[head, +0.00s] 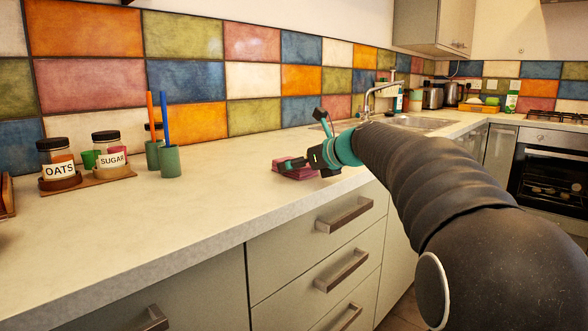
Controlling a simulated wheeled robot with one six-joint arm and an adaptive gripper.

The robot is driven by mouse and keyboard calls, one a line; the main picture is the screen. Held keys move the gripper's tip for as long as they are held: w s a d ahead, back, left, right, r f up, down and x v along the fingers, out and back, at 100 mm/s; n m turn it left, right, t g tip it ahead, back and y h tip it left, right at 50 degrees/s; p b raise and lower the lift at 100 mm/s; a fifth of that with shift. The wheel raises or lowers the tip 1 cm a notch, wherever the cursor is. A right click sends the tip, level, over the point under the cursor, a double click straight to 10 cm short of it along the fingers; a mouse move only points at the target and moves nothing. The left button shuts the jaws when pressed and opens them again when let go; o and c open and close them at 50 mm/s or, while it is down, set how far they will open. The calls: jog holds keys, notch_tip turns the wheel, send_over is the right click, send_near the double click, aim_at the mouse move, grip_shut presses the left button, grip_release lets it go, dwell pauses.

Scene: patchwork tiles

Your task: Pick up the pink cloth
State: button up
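The pink cloth (298,174) lies folded on the pale countertop, near its front edge at the middle of the head view. My gripper (303,139) reaches in from the right, just above and beside the cloth. Its two fingers are spread wide apart, one pointing up and the other pointing left, low over the cloth. The lower finger covers part of the cloth. I cannot tell whether it touches it. Nothing shows between the fingers.
Left on the counter (110,230) stand an oats jar (58,163), a sugar jar (110,156) and green cups (170,161) holding tall sticks. A sink (420,124) and faucet (378,97) are behind my arm. The counter between cups and cloth is clear.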

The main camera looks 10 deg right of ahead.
jog(key=shift+x, duration=0.9)
jog(key=shift+d, duration=0.1)
jog(key=c, duration=1.1)
